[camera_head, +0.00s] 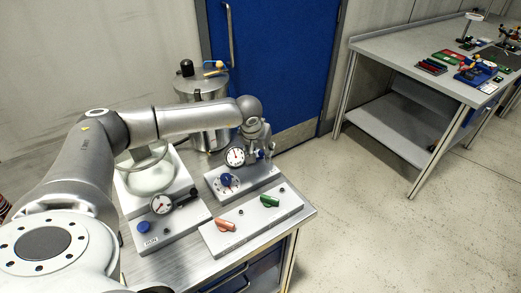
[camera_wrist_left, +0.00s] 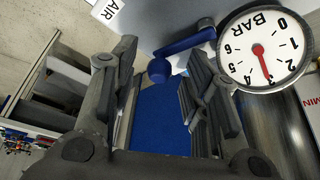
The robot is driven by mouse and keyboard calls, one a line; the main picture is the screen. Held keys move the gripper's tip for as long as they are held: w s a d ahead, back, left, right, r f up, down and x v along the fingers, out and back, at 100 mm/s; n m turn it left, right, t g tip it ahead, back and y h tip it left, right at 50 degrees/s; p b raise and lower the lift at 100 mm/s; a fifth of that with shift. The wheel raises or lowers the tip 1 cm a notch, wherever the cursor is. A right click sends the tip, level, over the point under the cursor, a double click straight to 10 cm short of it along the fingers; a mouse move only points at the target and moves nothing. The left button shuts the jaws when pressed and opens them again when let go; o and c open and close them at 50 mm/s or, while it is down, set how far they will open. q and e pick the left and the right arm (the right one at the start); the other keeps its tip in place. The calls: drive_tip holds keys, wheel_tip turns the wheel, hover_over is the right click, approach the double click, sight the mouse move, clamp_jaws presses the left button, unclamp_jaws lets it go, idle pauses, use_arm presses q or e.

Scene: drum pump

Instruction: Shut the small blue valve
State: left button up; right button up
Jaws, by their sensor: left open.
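The small blue valve (camera_head: 262,154) sits beside a white-faced gauge (camera_head: 235,156) at the far end of the bench. In the left wrist view the valve's blue lever (camera_wrist_left: 188,43) with its round end lies just beyond my fingertips, beside the BAR gauge (camera_wrist_left: 264,50). My left gripper (camera_head: 258,138) reaches over from the left and partly hides the valve. In the wrist view the left gripper (camera_wrist_left: 163,62) is open, with nothing between its fingers. Whether a finger touches the lever I cannot tell. My right gripper is not in view.
A panel with a blue knob (camera_head: 227,180) stands below the gauge. In front are a red lever (camera_head: 226,225), a green lever (camera_head: 270,201), a blue button (camera_head: 143,227) and another gauge (camera_head: 162,204). A metal drum (camera_head: 190,97) stands behind.

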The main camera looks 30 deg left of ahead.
use_arm(q)
drive_tip(key=c, duration=0.6)
clamp_jaws()
drive_tip(key=shift+w+a+f+n+b, duration=0.1)
drive_tip(key=shift+w+f+n+b, duration=0.05)
drive_tip(key=shift+n+b, duration=0.45)
drive_tip(key=shift+w+a+r+n+y+b, duration=0.1)
drive_tip(key=shift+a+r+n+y+b, duration=0.1)
drive_tip(key=shift+n+y+b, duration=0.2)
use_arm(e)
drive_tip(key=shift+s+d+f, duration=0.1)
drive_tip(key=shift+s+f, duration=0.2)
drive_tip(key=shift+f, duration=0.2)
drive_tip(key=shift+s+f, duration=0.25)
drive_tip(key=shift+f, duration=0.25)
use_arm(q)
drive_tip(key=o, duration=0.6)
unclamp_jaws()
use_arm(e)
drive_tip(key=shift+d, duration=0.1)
use_arm(q)
drive_tip(key=shift+r, duration=0.1)
